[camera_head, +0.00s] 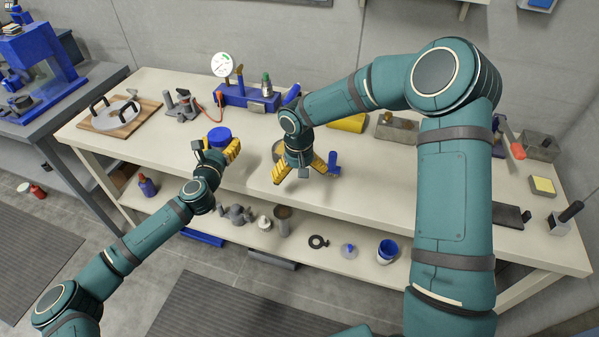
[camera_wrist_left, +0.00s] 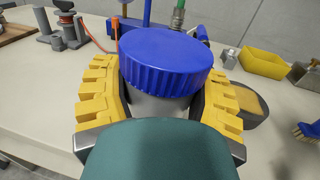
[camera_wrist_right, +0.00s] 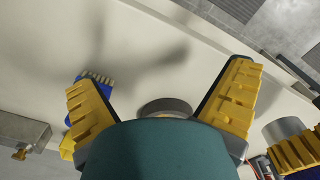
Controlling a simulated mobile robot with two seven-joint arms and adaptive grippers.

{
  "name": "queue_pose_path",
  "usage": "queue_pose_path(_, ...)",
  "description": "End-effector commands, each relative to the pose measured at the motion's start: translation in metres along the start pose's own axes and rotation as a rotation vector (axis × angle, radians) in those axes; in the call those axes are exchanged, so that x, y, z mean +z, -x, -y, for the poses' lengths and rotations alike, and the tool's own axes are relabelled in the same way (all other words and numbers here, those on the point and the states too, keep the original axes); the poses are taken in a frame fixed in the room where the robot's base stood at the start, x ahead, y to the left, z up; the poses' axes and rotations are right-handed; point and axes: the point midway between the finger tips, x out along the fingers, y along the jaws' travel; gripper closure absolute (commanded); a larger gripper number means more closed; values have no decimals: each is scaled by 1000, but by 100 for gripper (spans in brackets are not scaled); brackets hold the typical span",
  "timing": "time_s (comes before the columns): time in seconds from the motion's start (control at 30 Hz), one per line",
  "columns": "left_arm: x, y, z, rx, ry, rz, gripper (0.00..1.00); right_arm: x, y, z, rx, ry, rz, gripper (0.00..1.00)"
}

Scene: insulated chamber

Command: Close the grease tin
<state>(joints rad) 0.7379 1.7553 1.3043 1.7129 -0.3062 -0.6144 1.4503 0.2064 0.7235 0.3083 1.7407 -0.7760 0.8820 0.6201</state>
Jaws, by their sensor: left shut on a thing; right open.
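A round blue lid (camera_head: 219,136) with a ridged rim is between the fingers of my left gripper (camera_head: 217,148), which is shut on it. A dark round tin (camera_wrist_left: 250,104) with a tan top, seemingly the open grease tin, stands to the right of the lid. My right gripper (camera_head: 303,172) is open and empty, pointing down close in front of the tin, which shows between its fingers (camera_wrist_right: 165,106).
A blue brush (camera_head: 333,162) lies just right of my right gripper. Behind are a blue fixture (camera_head: 245,97), a yellow bin (camera_head: 348,123) and a metal box (camera_head: 396,128). A grey stand (camera_head: 181,105) is at left. The bench front is mostly clear.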

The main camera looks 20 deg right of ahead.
Motion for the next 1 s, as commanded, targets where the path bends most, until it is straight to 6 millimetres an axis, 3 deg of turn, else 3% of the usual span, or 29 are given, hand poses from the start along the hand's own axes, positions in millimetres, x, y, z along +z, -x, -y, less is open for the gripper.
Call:
queue_pose_path(0.2, 4, 0, 0, 0, 0, 1, 100, 18, 0, -2, -2, 4, -2, 0)
queue_pose_path(0.57, 4, 0, 0, 0, 0, 1, 100, 21, -1, -2, -2, 5, -3, 0)
queue_pose_path(0.6, 4, 0, 0, 0, 0, 1, 20, 21, -1, -2, -2, 5, -3, 0)
queue_pose_path(0.67, 4, 0, 0, 0, 0, 1, 0, 21, -1, -2, -2, 5, -3, 0)
queue_pose_path(1.0, 4, 3, 0, -1, 0, 0, 0, 21, -1, -2, -2, 5, -3, 0)
